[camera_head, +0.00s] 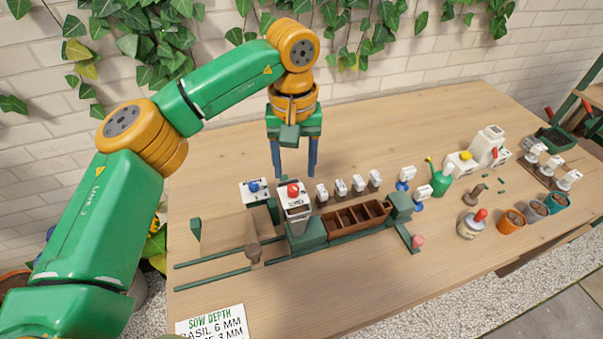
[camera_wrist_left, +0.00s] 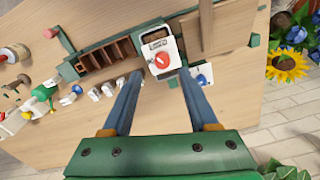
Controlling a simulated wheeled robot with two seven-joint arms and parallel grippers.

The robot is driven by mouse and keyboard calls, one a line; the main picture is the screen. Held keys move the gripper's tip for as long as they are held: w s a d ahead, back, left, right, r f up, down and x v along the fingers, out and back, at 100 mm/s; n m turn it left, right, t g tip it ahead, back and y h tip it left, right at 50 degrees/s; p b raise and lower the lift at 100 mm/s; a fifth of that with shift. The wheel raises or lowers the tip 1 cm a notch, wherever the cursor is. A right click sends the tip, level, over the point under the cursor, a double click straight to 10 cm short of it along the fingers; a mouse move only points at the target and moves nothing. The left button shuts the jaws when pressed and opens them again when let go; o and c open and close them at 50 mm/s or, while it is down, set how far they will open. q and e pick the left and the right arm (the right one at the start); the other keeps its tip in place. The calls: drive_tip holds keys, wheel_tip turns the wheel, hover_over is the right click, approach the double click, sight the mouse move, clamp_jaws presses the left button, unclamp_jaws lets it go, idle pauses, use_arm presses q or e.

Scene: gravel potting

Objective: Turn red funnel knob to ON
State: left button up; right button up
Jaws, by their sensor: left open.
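The red funnel knob (camera_head: 293,190) sits on top of a white funnel box (camera_head: 296,210) on the green rail fixture. In the left wrist view the red knob (camera_wrist_left: 162,60) shows on the white box face, between and beyond the fingertips. My left gripper (camera_head: 294,172) is open, its blue fingers pointing down above and just behind the knob, apart from it. The fingers also show in the left wrist view (camera_wrist_left: 168,80) with nothing between them. The knob's setting is too small to read. My right gripper is in neither view.
A white box with a blue knob (camera_head: 253,187) stands left of the funnel. A brown compartment tray (camera_head: 358,218) sits on the rails to the right, with several white-topped markers behind it. A green watering can (camera_head: 441,180) and pots stand farther right. The front table is mostly clear.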

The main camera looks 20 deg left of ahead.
sight(294, 187)
use_arm(q)
drive_tip(key=f, duration=0.1)
drive_tip(key=s+a+f+p, duration=0.1)
drive_tip(key=shift+s+f, duration=0.2)
drive_tip(key=shift+f, duration=0.2)
drive_tip(key=shift+w+d+f, duration=0.1)
drive_tip(key=shift+w+f, duration=0.1)
drive_tip(key=shift+f, duration=0.25)
drive_tip(key=shift+w+d+f, duration=0.1)
drive_tip(key=shift+w+f, duration=0.05)
drive_tip(key=shift+f, duration=0.3)
drive_tip(key=shift+w+d+f, duration=0.15)
drive_tip(key=shift+d, duration=0.1)
clamp_jaws()
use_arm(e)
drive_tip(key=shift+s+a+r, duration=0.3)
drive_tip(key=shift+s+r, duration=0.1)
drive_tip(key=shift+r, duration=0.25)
